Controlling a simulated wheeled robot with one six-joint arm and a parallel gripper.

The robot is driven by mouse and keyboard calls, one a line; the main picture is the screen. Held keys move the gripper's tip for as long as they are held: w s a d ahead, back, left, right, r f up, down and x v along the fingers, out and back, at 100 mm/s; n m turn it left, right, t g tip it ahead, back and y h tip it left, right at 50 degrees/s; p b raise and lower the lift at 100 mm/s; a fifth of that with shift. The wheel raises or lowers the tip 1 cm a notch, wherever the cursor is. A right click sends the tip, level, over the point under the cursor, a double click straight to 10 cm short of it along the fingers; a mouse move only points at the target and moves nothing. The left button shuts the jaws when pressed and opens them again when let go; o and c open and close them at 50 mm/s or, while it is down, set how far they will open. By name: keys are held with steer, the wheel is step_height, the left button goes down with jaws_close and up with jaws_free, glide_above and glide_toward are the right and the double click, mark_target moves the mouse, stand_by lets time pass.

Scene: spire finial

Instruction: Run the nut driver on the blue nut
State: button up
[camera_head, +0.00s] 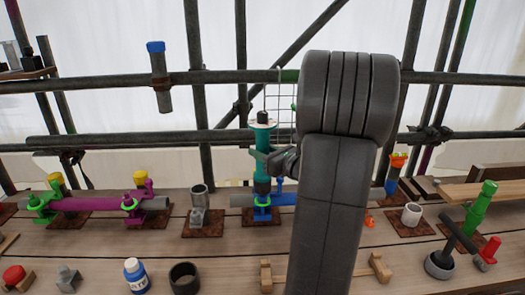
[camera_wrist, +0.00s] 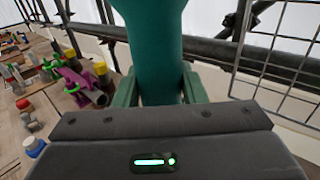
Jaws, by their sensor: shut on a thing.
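My gripper (camera_head: 272,160) is shut on a teal nut driver (camera_head: 262,142), with one jaw on each side of it. In the wrist view the driver (camera_wrist: 155,50) fills the space between the green jaws (camera_wrist: 160,90). The driver stands upright over a blue clamp (camera_head: 262,214) on the middle pipe, and its dark lower end (camera_head: 262,187) is just above or at the clamp's green ring (camera_head: 262,201). I cannot make out the blue nut; the driver's lower end may cover it. I cannot tell whether the driver touches it.
A purple pipe piece (camera_head: 95,204) with green and yellow fittings lies left. A green-handled tool (camera_head: 480,205) is at right. Scaffold bars (camera_head: 130,137) and wire mesh (camera_head: 282,105) stand behind.

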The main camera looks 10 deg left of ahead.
steer(key=shift+f+b, duration=1.6)
steer(key=shift+f, duration=0.6)
steer(key=shift+s+f, duration=0.15)
steer(key=shift+f, duration=0.3)
stand_by(0.9)
steer(key=shift+w+r+p, duration=0.2)
steer(key=shift+r+p, duration=0.45)
steer(key=shift+r, duration=0.5)
steer(key=shift+r+p, duration=2.15)
steer(key=shift+r, duration=0.8)
